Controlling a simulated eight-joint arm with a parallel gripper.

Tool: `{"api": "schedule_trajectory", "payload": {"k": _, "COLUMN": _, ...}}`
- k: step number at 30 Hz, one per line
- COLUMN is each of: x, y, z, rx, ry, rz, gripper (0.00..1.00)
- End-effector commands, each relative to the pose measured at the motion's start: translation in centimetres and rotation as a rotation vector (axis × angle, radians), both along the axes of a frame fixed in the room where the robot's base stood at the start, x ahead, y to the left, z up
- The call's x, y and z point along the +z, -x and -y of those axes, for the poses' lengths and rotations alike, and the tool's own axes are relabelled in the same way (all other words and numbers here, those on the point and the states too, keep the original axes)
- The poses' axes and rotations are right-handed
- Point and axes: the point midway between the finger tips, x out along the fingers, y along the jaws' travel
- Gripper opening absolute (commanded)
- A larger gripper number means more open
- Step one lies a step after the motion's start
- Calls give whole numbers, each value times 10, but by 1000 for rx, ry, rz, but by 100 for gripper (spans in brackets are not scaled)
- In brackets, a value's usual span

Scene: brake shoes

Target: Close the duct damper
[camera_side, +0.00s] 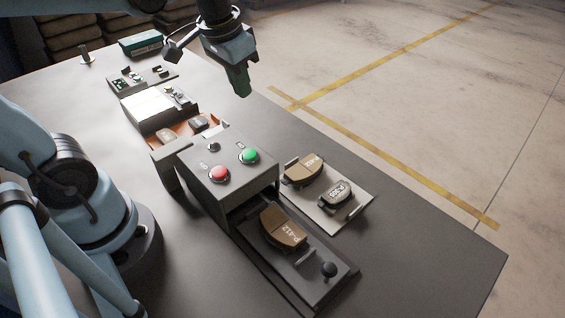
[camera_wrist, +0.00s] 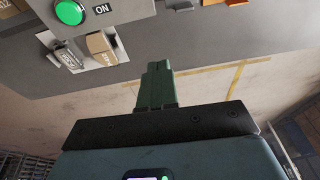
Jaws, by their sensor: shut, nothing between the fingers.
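My gripper (camera_side: 241,90), with green fingers, is raised above the far right edge of the table. Its fingers are shut with nothing between them; they also show together in the wrist view (camera_wrist: 156,82). No part is clearly recognisable as a duct damper. A grey control box (camera_side: 238,186) has a green button (camera_side: 249,156) and a red button (camera_side: 219,174) on top. A sliding tray (camera_side: 299,262) with a black knob (camera_side: 329,269) extends from its front and carries a brown brake pad (camera_side: 283,228). My gripper is behind the box, apart from it.
A grey plate (camera_side: 345,212) with a brown pad (camera_side: 303,171) and a dark pad (camera_side: 337,195) lies right of the box. Behind are an orange-lined bin (camera_side: 183,132), a white-topped unit (camera_side: 147,107) and a green box (camera_side: 140,43). The table's front right is clear.

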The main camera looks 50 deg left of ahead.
Motion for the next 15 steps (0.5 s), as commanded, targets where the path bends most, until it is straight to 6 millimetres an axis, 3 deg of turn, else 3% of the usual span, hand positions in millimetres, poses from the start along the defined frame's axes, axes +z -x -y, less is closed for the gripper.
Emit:
{"api": "schedule_trajectory", "payload": {"k": 6, "x": -17, "y": 21, "z": 17, "rx": -6, "ry": 20, "rz": 227, "gripper": 0}}
{"api": "schedule_trajectory", "payload": {"k": 12, "x": -28, "y": 29, "z": 25, "rx": -6, "ry": 39, "rz": 352, "gripper": 0}}
{"api": "schedule_trajectory", "payload": {"k": 15, "x": -29, "y": 30, "z": 26, "rx": 3, "ry": 46, "rz": 373, "gripper": 12}}
